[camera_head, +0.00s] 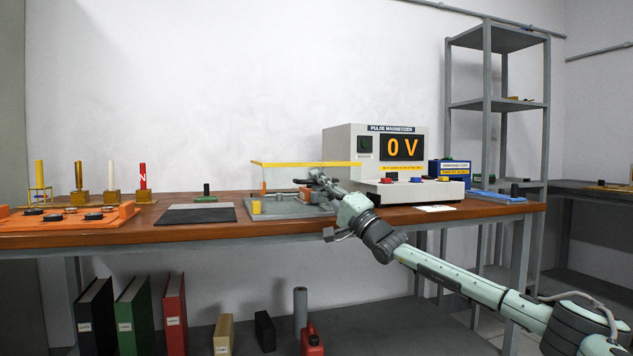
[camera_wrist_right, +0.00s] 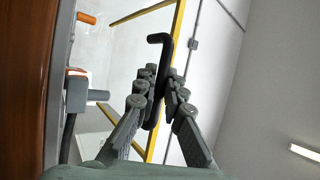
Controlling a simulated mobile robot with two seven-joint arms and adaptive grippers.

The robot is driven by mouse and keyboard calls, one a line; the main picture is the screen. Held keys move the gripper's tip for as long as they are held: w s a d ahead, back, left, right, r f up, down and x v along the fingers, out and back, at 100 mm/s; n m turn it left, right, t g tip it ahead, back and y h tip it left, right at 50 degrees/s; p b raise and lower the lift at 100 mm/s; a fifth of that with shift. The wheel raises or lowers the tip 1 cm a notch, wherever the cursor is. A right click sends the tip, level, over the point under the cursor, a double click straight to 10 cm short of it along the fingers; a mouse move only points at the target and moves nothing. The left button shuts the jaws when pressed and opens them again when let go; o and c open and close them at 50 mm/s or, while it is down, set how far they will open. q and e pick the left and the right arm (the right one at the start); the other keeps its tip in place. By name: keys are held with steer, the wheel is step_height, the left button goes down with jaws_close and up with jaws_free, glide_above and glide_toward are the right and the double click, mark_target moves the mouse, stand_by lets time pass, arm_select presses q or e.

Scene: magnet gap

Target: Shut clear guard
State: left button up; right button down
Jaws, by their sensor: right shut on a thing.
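The clear guard (camera_head: 290,164) has yellow edges and stands over a grey base (camera_head: 285,207) on the bench, left of the pulse magnetizer (camera_head: 345,145). In the right wrist view its yellow edging (camera_wrist_right: 174,50) runs beside a black bent handle (camera_wrist_right: 161,40). My right gripper (camera_head: 314,178) reaches in from the right at the guard's front. In the wrist view its fingers (camera_wrist_right: 157,88) are shut on the black handle. The guard's exact tilt is hard to tell, and my arm hides part of its right side. My left gripper is not in view.
The magnetizer's display reads 0 V. A dark mat (camera_head: 195,213) and an orange tray (camera_head: 70,220) lie to the left, with brass-based posts (camera_head: 79,190) behind the tray. A blue box (camera_head: 450,172) stands at the right. Binders (camera_head: 134,310) are below the bench.

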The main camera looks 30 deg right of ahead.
steer(key=shift+a+f, duration=0.25)
steer(key=shift+f, duration=0.1)
steer(key=c, duration=2)
jaws_free()
steer(key=shift+o, duration=0.6)
steer(key=shift+d, duration=0.1)
steer(key=shift+r, duration=0.1)
steer(key=v, duration=1.2)
steer(key=shift+d, duration=0.1)
